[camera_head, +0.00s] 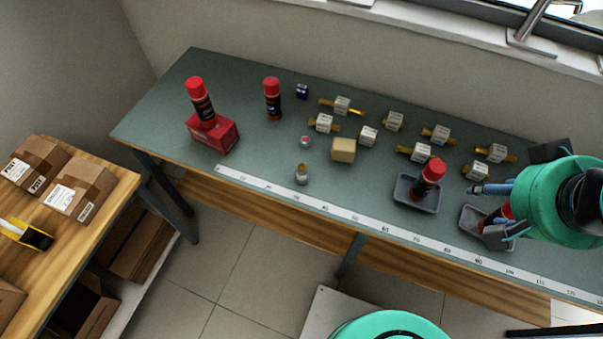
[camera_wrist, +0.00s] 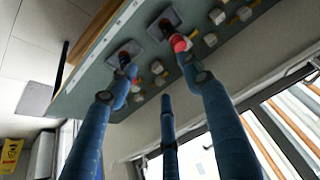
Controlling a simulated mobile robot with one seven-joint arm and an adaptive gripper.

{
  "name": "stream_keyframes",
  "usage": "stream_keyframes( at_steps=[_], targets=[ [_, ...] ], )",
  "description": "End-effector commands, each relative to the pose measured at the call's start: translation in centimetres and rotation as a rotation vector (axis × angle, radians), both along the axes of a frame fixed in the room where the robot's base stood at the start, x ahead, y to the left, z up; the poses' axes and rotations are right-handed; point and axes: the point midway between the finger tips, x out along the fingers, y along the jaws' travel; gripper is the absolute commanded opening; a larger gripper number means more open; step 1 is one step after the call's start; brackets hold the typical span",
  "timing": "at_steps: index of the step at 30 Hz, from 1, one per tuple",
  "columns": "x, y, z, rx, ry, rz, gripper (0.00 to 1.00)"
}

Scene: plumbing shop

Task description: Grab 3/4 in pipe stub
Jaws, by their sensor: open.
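Several short brass pipe pieces with white labelled blocks lie on the grey-green bench. Among them are one pipe piece (camera_head: 342,105) at the back, one (camera_head: 416,152) nearer the front and one (camera_head: 492,152) at the right. The labels are too small to read, so I cannot tell which is the 3/4 in stub. My gripper (camera_head: 487,212) is open above the right end of the bench, over a grey tray (camera_head: 470,217) that it partly hides. In the wrist view my gripper (camera_wrist: 158,72) has its fingers spread, with nothing held between them.
A second grey tray (camera_head: 408,197) holds a red-capped can (camera_head: 432,172). Another can (camera_head: 201,101) stands on a red box (camera_head: 212,134); one more can (camera_head: 272,98) stands nearby. A tan block (camera_head: 343,150) and a ruler strip (camera_head: 300,194) lie in front. Cartons (camera_head: 80,189) sit on the left table.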

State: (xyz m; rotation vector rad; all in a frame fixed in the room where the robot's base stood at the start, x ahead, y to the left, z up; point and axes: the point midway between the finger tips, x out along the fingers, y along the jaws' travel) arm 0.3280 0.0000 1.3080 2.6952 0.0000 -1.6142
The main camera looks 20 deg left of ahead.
Motion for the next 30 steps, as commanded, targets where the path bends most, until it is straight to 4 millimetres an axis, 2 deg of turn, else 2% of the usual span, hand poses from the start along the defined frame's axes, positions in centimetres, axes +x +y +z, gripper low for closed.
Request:
stream_keyframes(
  at_steps=[8,14,23,30],
  targets=[
    [0.8,0.6,0.1,-0.019,0.011,0.054,0.5],
    [3.5,2.6,0.0,-0.085,0.051,0.246,0.5],
    [9.8,9.3,-1.8,-0.244,0.125,0.739,0.5],
    [13.9,16.2,-5.0,-0.363,0.17,1.166,0.5]
  ],
)
